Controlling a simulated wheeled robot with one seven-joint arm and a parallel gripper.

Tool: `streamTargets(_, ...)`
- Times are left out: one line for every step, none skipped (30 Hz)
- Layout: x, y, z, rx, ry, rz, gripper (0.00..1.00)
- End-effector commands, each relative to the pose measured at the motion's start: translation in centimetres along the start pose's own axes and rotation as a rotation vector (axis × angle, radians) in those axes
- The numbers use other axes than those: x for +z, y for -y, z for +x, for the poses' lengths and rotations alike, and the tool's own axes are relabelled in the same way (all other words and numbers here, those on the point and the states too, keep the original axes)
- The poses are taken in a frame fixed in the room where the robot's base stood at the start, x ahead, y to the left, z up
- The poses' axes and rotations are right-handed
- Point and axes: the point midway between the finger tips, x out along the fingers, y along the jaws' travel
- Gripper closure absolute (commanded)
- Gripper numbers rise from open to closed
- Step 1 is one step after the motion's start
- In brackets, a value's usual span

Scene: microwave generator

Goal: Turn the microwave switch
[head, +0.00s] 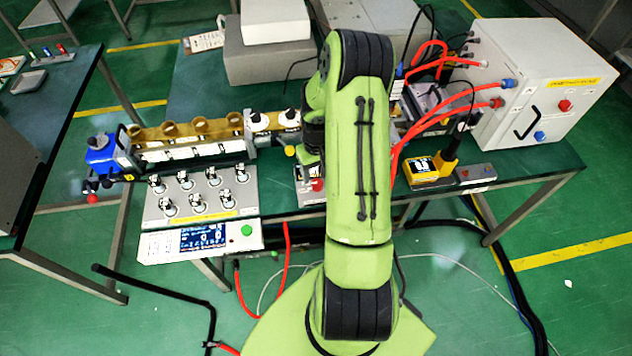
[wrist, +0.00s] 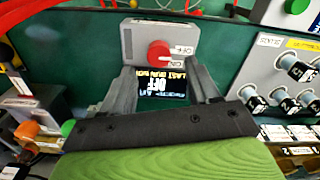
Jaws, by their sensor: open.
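The switch is a red round knob (wrist: 159,53) on a small grey box (wrist: 180,38) with ON and OFF labels. A dark display (wrist: 162,88) with white and yellow text sits on the box below the knob in the wrist view. In the head view the red knob (head: 318,185) shows at the table's front edge, partly beside my arm. My gripper (wrist: 162,72) is open and empty, its two grey fingers on either side of the display, pointing toward the knob. No finger clearly touches the knob. In the head view my green arm hides much of the gripper and box.
A grey panel with several metal knobs (head: 203,205) stands left of the switch box. A white cabinet (head: 540,85) with red cables and a yellow-black meter (head: 428,170) stand to the right. A rack with brown cylinders (head: 200,128) is behind. Green floor lies in front.

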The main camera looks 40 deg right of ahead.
Motion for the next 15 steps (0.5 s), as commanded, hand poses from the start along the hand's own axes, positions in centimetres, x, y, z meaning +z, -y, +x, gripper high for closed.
streamTargets(0.1,0.0,1.4,-0.001,0.004,0.002,0.40)
streamTargets(0.1,0.0,2.1,-0.001,0.005,0.002,0.40)
streamTargets(0.1,0.0,2.9,-0.001,0.005,0.002,0.40)
streamTargets(0.1,0.0,3.5,-0.001,0.004,0.002,0.40)
streamTargets(0.1,0.0,4.0,-0.001,0.003,0.002,0.40)
streamTargets(0.1,0.0,4.5,-0.001,0.002,0.002,0.40)
streamTargets(0.1,0.0,4.9,-0.001,0.002,0.002,0.40)
streamTargets(0.0,0.0,5.2,0.000,0.001,0.002,0.40)
streamTargets(0.0,0.0,5.4,0.001,0.000,0.002,0.40)
streamTargets(0.0,-0.1,5.5,0.001,0.000,0.002,0.40)
streamTargets(0.0,-0.1,5.6,0.001,0.000,0.002,0.40)
streamTargets(0.0,-0.1,5.7,0.001,0.000,0.002,0.40)
streamTargets(0.0,-0.1,5.7,0.001,0.000,0.002,0.40)
streamTargets(0.0,-0.1,5.7,0.001,-0.001,0.002,0.40)
streamTargets(0.0,-0.1,5.7,0.001,-0.001,0.002,0.40)
